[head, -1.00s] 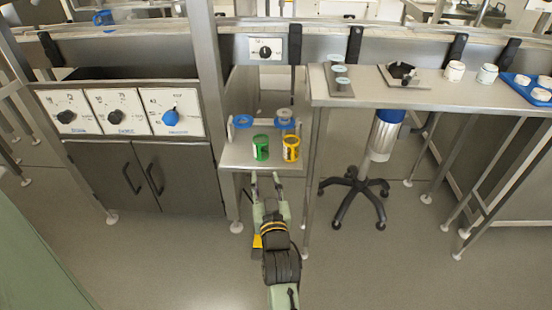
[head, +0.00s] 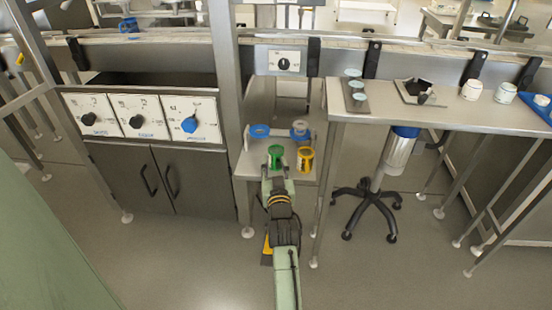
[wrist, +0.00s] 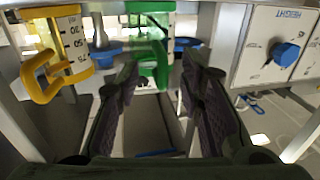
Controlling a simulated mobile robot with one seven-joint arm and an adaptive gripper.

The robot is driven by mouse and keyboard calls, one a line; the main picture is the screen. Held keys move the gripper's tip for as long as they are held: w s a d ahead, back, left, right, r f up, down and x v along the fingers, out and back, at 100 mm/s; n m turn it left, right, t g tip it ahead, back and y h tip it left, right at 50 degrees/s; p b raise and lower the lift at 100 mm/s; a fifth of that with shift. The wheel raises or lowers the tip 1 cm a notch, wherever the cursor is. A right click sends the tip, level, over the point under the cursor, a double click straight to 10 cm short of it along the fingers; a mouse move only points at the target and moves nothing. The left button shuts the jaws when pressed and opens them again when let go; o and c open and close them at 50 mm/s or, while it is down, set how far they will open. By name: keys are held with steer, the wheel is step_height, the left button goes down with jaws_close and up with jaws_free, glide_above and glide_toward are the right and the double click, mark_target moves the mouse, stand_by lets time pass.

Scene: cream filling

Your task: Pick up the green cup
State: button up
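The green cup (head: 275,157) stands on a small steel shelf (head: 248,168), left of the yellow cup (head: 305,160) in the head view. My gripper (head: 277,176) is right in front of it, on the near side. In the wrist view the green cup (wrist: 150,50) is ahead at top centre, between the directions of my two dark fingers. My gripper (wrist: 160,72) is open there, with a wide gap and nothing clearly held. Whether a finger touches the cup, I cannot tell. The cup's lower part is partly hidden by my gripper in the head view.
The yellow cup, with its handle (wrist: 42,76), is close beside my gripper at left in the wrist view. Two blue-ringed items (head: 259,131) (head: 300,128) are behind the cups. A table leg (head: 323,190) and a knobbed cabinet (head: 140,117) flank the shelf.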

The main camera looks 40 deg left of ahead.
steer(key=shift+c, duration=0.2)
jaws_close()
steer(key=shift+r, duration=0.15)
stand_by(0.4)
